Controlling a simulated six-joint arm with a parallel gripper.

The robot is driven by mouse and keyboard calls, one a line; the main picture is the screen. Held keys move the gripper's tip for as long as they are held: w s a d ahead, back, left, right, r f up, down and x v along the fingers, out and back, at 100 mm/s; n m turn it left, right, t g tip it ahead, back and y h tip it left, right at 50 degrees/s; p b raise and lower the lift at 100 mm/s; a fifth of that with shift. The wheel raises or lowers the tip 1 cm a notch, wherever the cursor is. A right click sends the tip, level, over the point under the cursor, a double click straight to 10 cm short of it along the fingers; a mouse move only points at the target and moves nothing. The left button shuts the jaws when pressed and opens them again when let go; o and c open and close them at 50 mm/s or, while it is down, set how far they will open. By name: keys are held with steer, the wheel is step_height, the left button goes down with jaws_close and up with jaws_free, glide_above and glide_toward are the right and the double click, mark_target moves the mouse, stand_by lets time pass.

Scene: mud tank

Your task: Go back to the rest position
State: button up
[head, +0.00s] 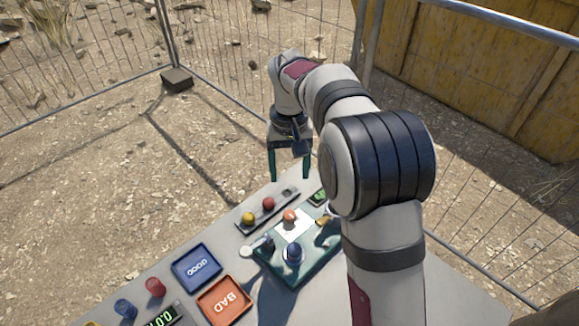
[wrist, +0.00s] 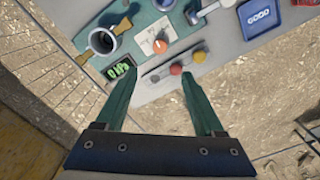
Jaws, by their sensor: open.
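My gripper (head: 289,163) is open and empty, with its two green fingers pointing down. In the head view it hangs above the far end of the table (head: 440,270). In the wrist view the fingers (wrist: 158,80) are spread wide, with a grey rack (wrist: 155,76) showing between and beyond their tips. A red ball (wrist: 176,69) and a yellow ball (wrist: 187,82) sit on this rack, apart from the fingers. My arm hides part of the table in the head view.
A green board (head: 268,257) holds an orange knob (head: 290,215) and a dark round part (head: 293,253). A blue GOOD tray (head: 197,266) and an orange BAD tray (head: 225,300) lie nearer. A wire fence (head: 100,75) stands behind. Open ground lies left of the table.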

steer(key=shift+r, duration=0.4)
steer(key=s+d+r+m, duration=0.1)
steer(key=s+d+r, duration=0.15)
steer(key=s, duration=0.35)
steer(key=s+d+r+m, duration=0.2)
steer(key=s+r, duration=0.1)
steer(key=s, duration=0.3)
steer(key=s+d+f+m+y, duration=0.1)
steer(key=s+f+m, duration=0.1)
steer(key=s, duration=0.8)
steer(key=s+d+f+m, duration=0.1)
steer(key=s+f+m, duration=0.1)
steer(key=s, duration=0.8)
steer(key=shift+d+f+y, duration=0.25)
steer(key=shift+d+y, duration=0.15)
steer(key=shift+w, duration=0.1)
steer(key=shift+c, duration=0.2)
